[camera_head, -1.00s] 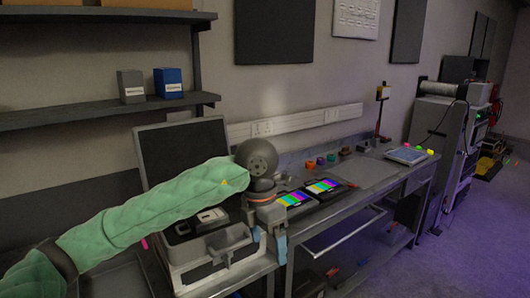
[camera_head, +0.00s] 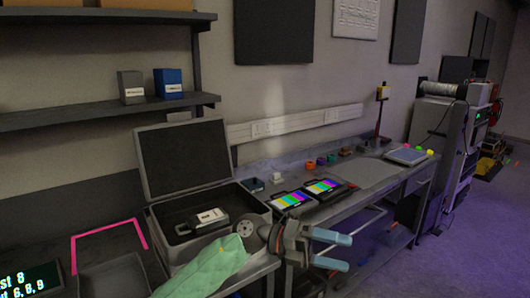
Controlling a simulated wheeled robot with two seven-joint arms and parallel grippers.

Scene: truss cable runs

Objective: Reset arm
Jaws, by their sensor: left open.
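My left arm, in a green padded sleeve, comes in from the bottom of the head view. Its gripper (camera_head: 336,251) is open and empty, with two blue-grey fingertips spread apart in front of the bench edge, pointing right. The right gripper does not show. An open case (camera_head: 169,222) with its dark lid raised stands on the left bench, behind the arm. A grey and white device (camera_head: 210,217) lies inside it. The sleeve hides part of the case's front.
Two tablets with colour bars, the left one (camera_head: 290,201) and the right one (camera_head: 324,186), lie on the bench. Small coloured items sit behind them. A pink corner mark (camera_head: 105,230), a dark tray (camera_head: 113,276) and a text display (camera_head: 30,282) are at left. Shelves (camera_head: 100,113) hang above.

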